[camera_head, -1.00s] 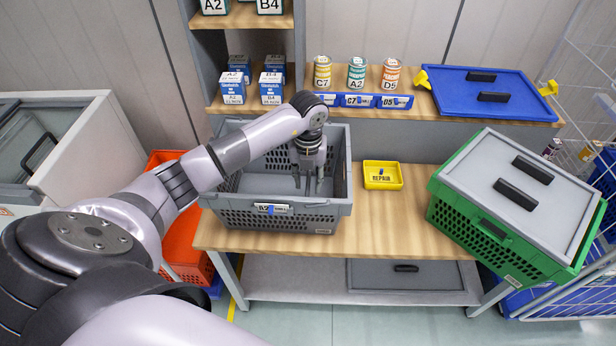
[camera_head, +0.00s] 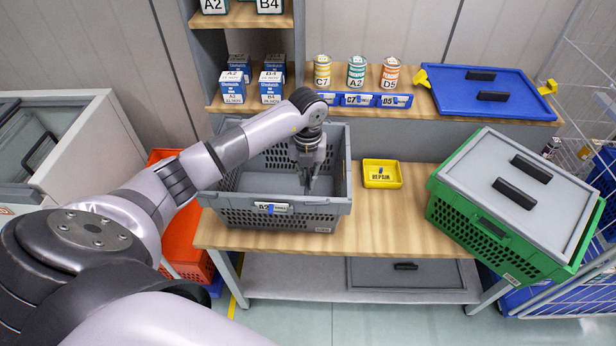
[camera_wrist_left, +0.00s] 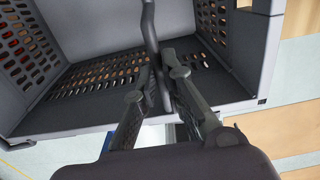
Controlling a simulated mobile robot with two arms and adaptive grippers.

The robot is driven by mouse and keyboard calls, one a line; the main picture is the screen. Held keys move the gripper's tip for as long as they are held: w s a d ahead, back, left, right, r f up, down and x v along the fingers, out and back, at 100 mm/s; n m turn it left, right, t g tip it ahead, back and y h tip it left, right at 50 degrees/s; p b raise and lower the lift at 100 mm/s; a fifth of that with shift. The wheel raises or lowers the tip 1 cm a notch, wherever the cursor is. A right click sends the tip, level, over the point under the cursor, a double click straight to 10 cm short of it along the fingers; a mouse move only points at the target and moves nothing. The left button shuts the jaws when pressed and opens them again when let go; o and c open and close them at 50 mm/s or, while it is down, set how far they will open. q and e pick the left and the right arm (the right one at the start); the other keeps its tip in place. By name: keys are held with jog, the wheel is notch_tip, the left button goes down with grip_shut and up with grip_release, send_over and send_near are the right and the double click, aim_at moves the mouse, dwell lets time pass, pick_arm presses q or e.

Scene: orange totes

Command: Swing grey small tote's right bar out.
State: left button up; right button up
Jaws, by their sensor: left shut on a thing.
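The grey small tote (camera_head: 330,212) stands on the wooden table, open at the top, with slotted walls. Its walls and slotted floor also show in the left wrist view (camera_wrist_left: 262,50). My left gripper (camera_head: 309,184) reaches down into the right half of the tote. In the left wrist view, my left gripper (camera_wrist_left: 160,85) has its two fingers closed around a thin dark grey bar (camera_wrist_left: 150,28), the tote's right bar. In the head view the bar is mostly hidden by the gripper. My right gripper is not in view.
A yellow repair bin (camera_head: 396,176) sits just right of the tote. A green crate with a grey lid (camera_head: 470,225) is tilted at the right. A shelf (camera_head: 425,110) with cans and a blue lid (camera_head: 520,95) stands behind. An orange tote (camera_head: 183,240) is lower left.

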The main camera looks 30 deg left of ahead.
pick_arm(q)
jog(key=shift+r, duration=0.5)
jog(key=shift+w+d+r+p, duration=0.1)
jog(key=shift+d+r+p, duration=0.1)
jog(key=shift+r+p, duration=0.65)
jog(key=shift+r, duration=0.15)
jog(key=shift+d, duration=0.1)
jog(key=shift+w+d+r+p, duration=0.3)
jog(key=shift+d+r, duration=0.1)
jog(key=shift+r, duration=0.3)
jog(key=shift+w+d+r, duration=0.1)
jog(key=shift+d, duration=0.1)
